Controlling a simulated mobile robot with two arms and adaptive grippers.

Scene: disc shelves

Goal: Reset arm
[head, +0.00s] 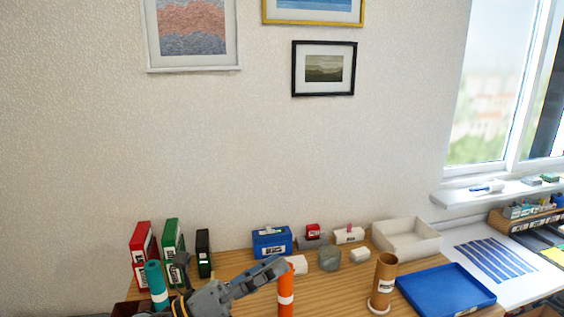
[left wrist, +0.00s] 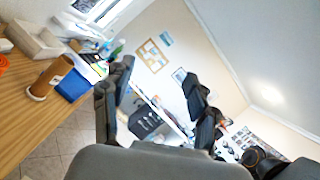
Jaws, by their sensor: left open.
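My left gripper (head: 232,264) is at the bottom of the head view, low in front of the wooden table. Its fingers are spread wide, one pointing up at the left and one reaching right. In the left wrist view its two dark fingers (left wrist: 157,72) stand apart with nothing between them. The right finger overlaps the top of an orange cylinder (head: 286,298) with a white band in the head view; I cannot tell whether they touch. A teal cylinder (head: 156,285) shows to the left of the gripper. My right gripper is not in view.
The wooden table (head: 345,288) holds red, green and black binders at left, a blue box (head: 271,241), a white tray (head: 406,239), a brown tube (head: 383,281) and a blue tray (head: 446,290). A white desk (head: 495,258) and window (head: 500,90) are at right.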

